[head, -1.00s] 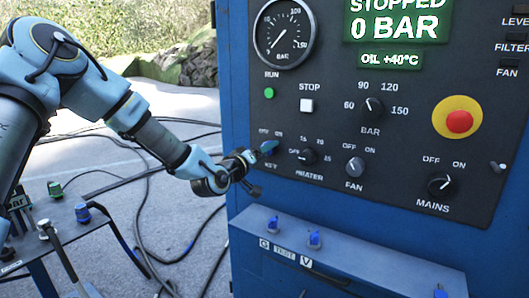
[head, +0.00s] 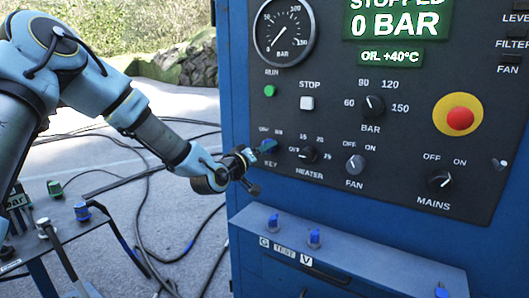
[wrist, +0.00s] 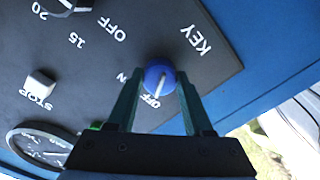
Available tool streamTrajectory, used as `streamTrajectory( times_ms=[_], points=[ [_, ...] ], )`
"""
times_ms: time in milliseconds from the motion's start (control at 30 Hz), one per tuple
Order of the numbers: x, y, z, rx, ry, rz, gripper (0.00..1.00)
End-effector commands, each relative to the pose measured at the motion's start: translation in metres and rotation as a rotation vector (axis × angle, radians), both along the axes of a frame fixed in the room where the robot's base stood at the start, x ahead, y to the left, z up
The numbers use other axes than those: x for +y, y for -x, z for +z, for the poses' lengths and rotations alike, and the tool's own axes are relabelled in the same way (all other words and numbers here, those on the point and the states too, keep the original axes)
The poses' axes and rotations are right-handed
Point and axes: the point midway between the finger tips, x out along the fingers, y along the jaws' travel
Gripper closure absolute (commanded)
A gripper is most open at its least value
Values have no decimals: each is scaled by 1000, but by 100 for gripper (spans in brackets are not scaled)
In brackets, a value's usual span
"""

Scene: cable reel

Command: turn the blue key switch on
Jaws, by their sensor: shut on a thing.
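The blue key switch (wrist: 160,77) is a round blue knob with a white pointer line on the black panel. In the wrist view it sits between the two fingertips of my gripper (wrist: 158,92), which is shut on it from both sides. The white line points at the OFF mark; the ON mark beside it is partly hidden by a finger. In the head view my gripper (head: 264,149) reaches the panel's lower left at the KEY label, and its fingers mostly hide the knob.
The heater knob (head: 307,155) is close to the right of my gripper, with the fan knob (head: 355,165) beyond. The mains knob (head: 440,180) and red emergency button (head: 459,120) are farther right. A ledge (head: 340,255) juts out below. The display reads STOPPED, 0 BAR.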

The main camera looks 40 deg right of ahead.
Motion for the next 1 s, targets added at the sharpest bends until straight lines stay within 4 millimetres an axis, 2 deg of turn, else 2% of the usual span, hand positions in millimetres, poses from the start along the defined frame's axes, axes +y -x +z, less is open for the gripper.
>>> streamTrajectory(
  times_ms=[267,1000],
  points=[
    [0,0,-6,-172,-42,0,100],
    [0,-1,-6,-802,-209,1,100]
  ],
)
